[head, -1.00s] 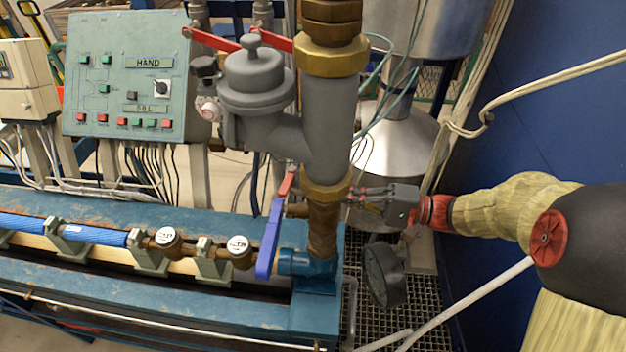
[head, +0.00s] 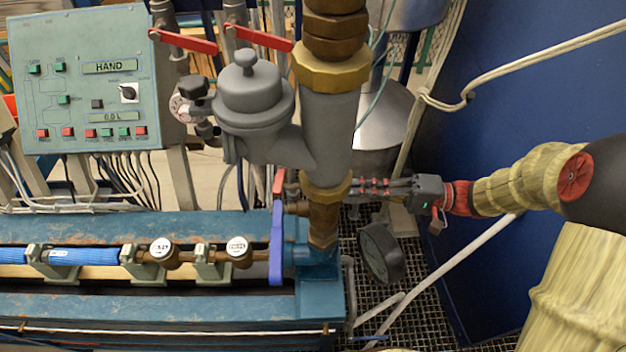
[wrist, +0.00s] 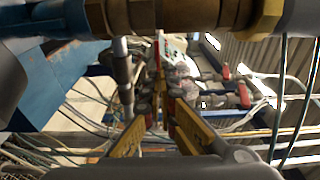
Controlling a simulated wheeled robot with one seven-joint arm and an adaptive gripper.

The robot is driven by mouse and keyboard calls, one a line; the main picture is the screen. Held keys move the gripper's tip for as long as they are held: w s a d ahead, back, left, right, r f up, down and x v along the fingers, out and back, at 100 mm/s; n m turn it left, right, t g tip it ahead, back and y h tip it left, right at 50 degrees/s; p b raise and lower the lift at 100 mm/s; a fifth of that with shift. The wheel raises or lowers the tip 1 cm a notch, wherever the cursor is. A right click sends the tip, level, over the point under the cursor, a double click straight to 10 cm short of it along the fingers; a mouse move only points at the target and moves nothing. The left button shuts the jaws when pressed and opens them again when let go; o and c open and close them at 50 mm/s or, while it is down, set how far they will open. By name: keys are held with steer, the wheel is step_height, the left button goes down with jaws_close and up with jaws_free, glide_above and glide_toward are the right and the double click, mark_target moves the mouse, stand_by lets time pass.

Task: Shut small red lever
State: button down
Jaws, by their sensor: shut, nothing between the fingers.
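The small red lever (head: 279,182) stands roughly upright beside the brass fitting low on the grey vertical pipe, just above the long blue lever (head: 276,243). The brass pipe partly hides its fitting. My gripper (head: 358,184) reaches in from the right, its fingers pointing left at about the lever's height. The tips are close to the right edge of the pipe, on the other side of it from the lever. The gripper is shut and empty. Its yellow and red fingers also show in the wrist view (wrist: 160,108).
The grey pipe with brass nuts (head: 330,130) stands between gripper and lever. Two larger red levers (head: 184,42) (head: 258,38) are at the back. A round black gauge (head: 380,253) hangs below the gripper. The control panel (head: 85,80) is at left, a blue wall (head: 540,90) at right.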

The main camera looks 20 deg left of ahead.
mark_target(278, 189)
steer(key=s+a, duration=0.2)
steer(key=a, duration=1.1)
steer(key=shift+s+a+b, duration=0.15)
steer(key=shift+a+b, duration=0.2)
steer(key=shift+b, duration=0.05)
steer(key=shift+s+a+b, duration=0.5)
steer(key=shift+b, duration=0.35)
steer(key=shift+s+a+b, duration=0.3)
steer(key=shift+a+b, duration=0.35)
steer(key=shift+b, duration=0.15)
steer(key=shift+s+a+b, duration=0.3)
steer(key=shift+a+b, duration=0.3)
steer(key=shift+b, duration=0.15)
steer(key=shift+a, duration=0.1)
